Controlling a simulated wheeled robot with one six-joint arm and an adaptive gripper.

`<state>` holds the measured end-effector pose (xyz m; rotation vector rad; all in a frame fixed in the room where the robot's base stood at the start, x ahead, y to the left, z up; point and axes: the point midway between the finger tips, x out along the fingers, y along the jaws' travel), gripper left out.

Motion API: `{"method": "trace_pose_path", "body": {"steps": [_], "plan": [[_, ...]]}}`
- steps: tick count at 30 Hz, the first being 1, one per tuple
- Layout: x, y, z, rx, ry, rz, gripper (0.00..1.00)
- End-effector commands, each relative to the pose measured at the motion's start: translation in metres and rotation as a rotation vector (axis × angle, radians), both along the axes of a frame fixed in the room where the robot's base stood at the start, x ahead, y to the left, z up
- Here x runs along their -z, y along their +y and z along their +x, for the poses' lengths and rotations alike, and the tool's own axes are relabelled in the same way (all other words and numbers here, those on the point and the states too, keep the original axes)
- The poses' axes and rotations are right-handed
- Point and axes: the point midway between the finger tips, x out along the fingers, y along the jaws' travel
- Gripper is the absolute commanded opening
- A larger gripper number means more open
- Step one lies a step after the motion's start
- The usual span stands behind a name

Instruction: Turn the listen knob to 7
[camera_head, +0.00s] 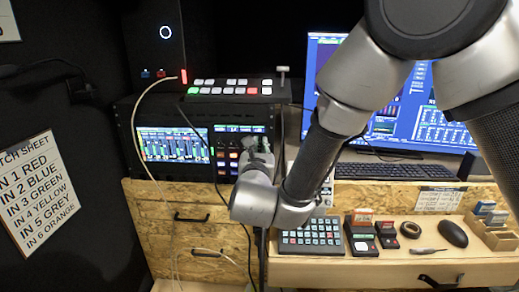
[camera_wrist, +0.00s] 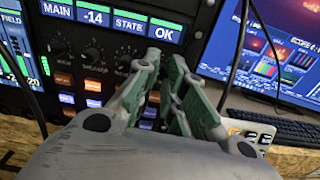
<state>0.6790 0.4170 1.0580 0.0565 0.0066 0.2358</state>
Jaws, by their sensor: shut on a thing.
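The audio panel (camera_head: 240,129) is in the rack at the left of the desk. In the wrist view its face shows a row of dark knobs (camera_wrist: 92,53) under MAIN, -14 and STATE OK readouts (camera_wrist: 94,14). My gripper (camera_wrist: 166,60) reaches in at the right end of this row, its green-padded fingers close together. It is shut on a knob there, which the fingers hide. Its label and pointer cannot be read, so I cannot tell its setting. In the head view my gripper (camera_head: 261,152) is at the panel's right side, partly behind my arm.
Lit buttons (camera_wrist: 93,85) sit below the knobs. A switcher (camera_head: 232,88) stands on the rack. A monitor (camera_wrist: 272,50) and keyboard (camera_head: 380,171) are to the right. A keypad (camera_head: 312,238), mouse (camera_head: 453,233) and tape roll (camera_head: 410,229) lie on the lower shelf. Cables hang nearby.

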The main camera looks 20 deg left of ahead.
Motion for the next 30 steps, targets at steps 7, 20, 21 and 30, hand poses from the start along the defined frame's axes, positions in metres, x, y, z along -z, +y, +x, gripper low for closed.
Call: {"method": "trace_pose_path", "body": {"steps": [7, 20, 21, 30], "plan": [[0.0004, 0.0002, -0.0002, 0.0, 0.049, 0.2, 0.0], [0.0006, 0.0002, -0.0003, 0.0, 0.105, 0.432, 0.0], [0.0006, 0.0002, -0.0003, 0.0, 0.108, 0.444, 0.0], [0.0007, 0.0002, -0.0003, 0.0, 0.117, 0.477, 0.0]]}}
